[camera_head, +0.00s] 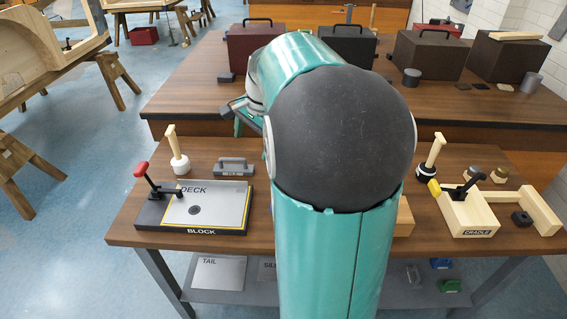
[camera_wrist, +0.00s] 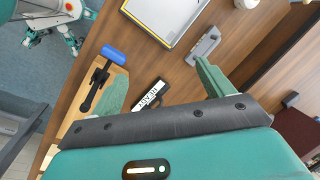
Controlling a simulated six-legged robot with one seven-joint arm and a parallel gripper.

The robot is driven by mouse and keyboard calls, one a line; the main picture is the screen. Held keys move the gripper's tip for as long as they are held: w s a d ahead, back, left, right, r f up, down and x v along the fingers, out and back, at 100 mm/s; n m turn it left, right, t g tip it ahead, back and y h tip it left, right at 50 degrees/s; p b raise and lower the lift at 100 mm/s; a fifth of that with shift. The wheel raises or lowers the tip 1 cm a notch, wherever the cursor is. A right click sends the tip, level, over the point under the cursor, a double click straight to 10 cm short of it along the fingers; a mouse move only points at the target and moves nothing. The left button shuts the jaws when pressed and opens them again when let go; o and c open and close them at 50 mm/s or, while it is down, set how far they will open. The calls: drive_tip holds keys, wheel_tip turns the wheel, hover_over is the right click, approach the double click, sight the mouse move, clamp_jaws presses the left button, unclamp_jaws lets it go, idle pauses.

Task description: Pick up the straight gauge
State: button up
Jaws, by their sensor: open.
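My gripper (camera_wrist: 163,86) is open and empty in the wrist view, its two green fingers spread wide. A dark piece with a white lettered label (camera_wrist: 150,98) lies between and beyond the fingers, apart from them. A grey piece with a handle (camera_wrist: 203,46) lies beyond the right finger, near the deck board. In the head view my arm hides the middle of the bench.
The deck block (camera_head: 207,210) with a red-handled clamp (camera_head: 142,172) stands at left. A blue-handled clamp (camera_wrist: 115,54) rises near the left finger. The wooden cradle (camera_head: 468,215) is at right. Dark cases (camera_head: 430,53) stand on the rear bench.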

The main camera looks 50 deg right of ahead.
drive_tip(key=s+d+f+m+y, duration=0.1)
drive_tip(key=s+d+f+m, duration=0.1)
drive_tip(key=d+f+m, duration=0.45)
drive_tip(key=s+d+f+m+t, duration=0.1)
drive_tip(key=s+d+f, duration=0.15)
drive_tip(key=d, duration=0.75)
drive_tip(key=s+d+f+m+y, duration=0.15)
drive_tip(key=d+f+m, duration=0.3)
drive_tip(key=d, duration=0.45)
drive_tip(key=shift+h, duration=0.25)
drive_tip(key=x, duration=1.3)
drive_tip(key=shift+a+f, duration=0.15)
drive_tip(key=shift+f, duration=0.1)
drive_tip(key=c, duration=1.2)
